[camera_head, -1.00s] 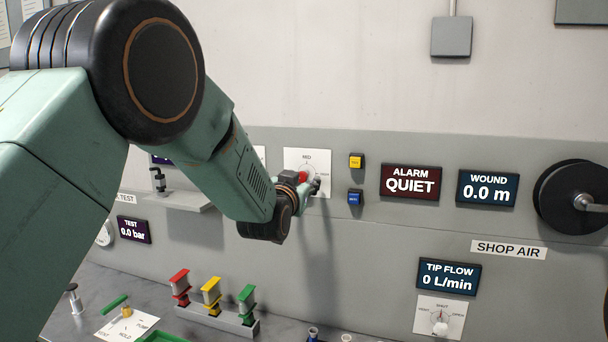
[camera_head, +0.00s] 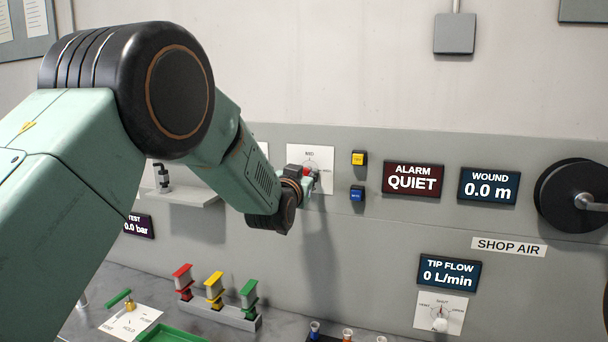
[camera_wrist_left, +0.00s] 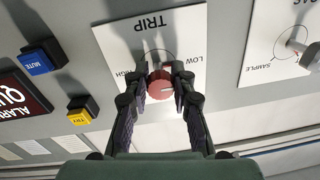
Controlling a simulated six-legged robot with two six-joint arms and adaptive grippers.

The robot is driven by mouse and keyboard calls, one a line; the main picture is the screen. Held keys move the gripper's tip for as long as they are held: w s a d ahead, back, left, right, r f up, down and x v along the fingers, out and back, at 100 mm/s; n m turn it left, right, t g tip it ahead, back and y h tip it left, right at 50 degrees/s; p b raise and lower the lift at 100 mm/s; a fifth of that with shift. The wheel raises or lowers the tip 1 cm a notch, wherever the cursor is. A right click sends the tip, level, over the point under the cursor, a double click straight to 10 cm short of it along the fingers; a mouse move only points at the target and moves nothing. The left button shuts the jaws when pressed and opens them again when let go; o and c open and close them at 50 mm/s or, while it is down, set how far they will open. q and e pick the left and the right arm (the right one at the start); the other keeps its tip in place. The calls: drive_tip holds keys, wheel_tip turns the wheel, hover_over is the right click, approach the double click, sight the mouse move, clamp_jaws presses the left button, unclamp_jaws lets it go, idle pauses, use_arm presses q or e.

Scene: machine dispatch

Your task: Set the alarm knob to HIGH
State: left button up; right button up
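The alarm knob (camera_wrist_left: 160,84) is red and round, on a white plate (camera_wrist_left: 118,40) marked TRIP, LOW and HIGH, upside down in the left wrist view. A pale mark on the knob is partly hidden, so its exact setting is unclear. My left gripper (camera_wrist_left: 161,72) has one finger on each side of the knob, with hardly any gap; whether both fingers press on it is unclear. In the head view my left gripper (camera_head: 311,179) is at the plate and covers most of the knob. The alarm display (camera_head: 412,180) reads QUIET. My right gripper is not in view.
A yellow button (camera_head: 358,158) and a blue MUTE button (camera_head: 357,194) sit just right of the plate. Another dial plate (camera_wrist_left: 262,62) is beside it in the left wrist view. A shelf (camera_head: 196,196) juts out under my left arm.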

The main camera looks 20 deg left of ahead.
use_arm(q)
clamp_jaws()
